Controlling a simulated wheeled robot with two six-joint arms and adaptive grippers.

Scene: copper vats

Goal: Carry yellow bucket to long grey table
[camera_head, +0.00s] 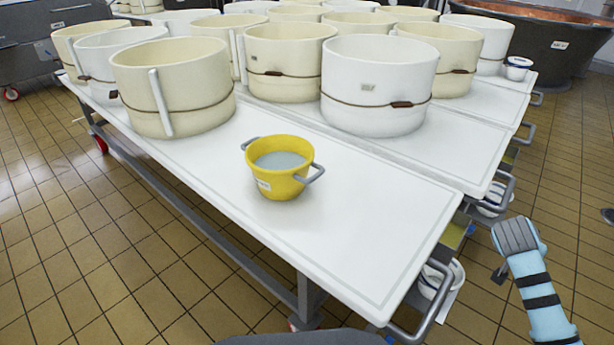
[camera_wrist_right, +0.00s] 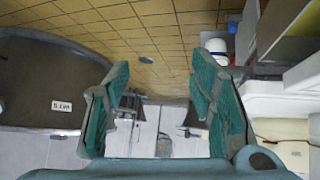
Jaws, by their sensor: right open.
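A yellow bucket (camera_head: 280,172) stands upright near the front of a white-topped table (camera_head: 390,215). It has two grey side handles, a small white label and pale liquid-like contents. My right gripper (camera_wrist_right: 158,78) is open in the right wrist view, its two green fingers apart with nothing between them. In the head view, my blue right arm is at the lower right, beyond the table's edge and well apart from the bucket. My left gripper is not in view. A grey metal unit on wheels (camera_head: 70,20) is at the upper left; I cannot tell whether it is the long grey table.
Several large cream and white tubs (camera_head: 380,85) crowd the table behind the bucket. A small white pot (camera_head: 517,68) stands at its far right. A dark copper-lined vat (camera_head: 555,40) is at the upper right. Metal handles (camera_head: 430,300) stick out along the table's right side. The tiled floor at left is clear.

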